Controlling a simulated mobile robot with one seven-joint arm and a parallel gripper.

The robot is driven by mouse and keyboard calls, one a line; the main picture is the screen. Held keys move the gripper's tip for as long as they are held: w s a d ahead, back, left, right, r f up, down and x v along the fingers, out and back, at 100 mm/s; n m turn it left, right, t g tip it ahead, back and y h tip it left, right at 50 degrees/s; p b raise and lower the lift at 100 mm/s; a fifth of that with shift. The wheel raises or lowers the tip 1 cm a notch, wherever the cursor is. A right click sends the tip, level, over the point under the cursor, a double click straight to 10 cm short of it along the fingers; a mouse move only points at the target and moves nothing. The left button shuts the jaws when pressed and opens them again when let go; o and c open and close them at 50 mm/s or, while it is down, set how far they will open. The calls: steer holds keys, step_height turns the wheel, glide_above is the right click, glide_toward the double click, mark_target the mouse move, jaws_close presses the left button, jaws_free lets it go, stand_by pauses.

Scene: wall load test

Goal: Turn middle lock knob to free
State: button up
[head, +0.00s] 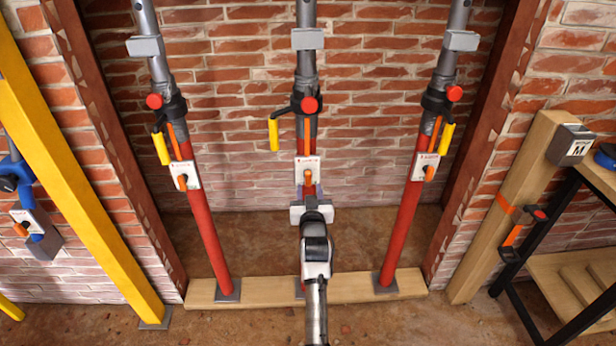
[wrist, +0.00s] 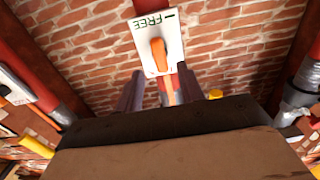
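The middle prop (head: 307,130) is grey above and red below. Its white lock plate (head: 307,163) carries an orange knob (head: 308,178), seen nearly upright. In the wrist view the plate (wrist: 170,42) shows the word FREE upside down along its upper edge, and the orange knob (wrist: 160,56) stands lengthwise, its narrow end towards FREE. My gripper (head: 311,200) is just below the plate in the head view. In the wrist view its two grey fingers (wrist: 158,92) stand apart, on either side of the prop and below the knob. The knob looks untouched; nothing shows between the fingers.
Left and right props (head: 203,235) (head: 402,235) have similar plates and orange knobs. A yellow-tipped lever (head: 273,135) hangs left of the middle prop. A wooden sill (head: 345,287) runs along the floor. A yellow beam (head: 75,180) stands left, a black-framed bench (head: 570,270) right.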

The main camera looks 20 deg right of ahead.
mark_target(308, 180)
steer(key=shift+p+x, duration=0.4)
steer(key=shift+x, duration=2.1)
steer(key=c, duration=0.8)
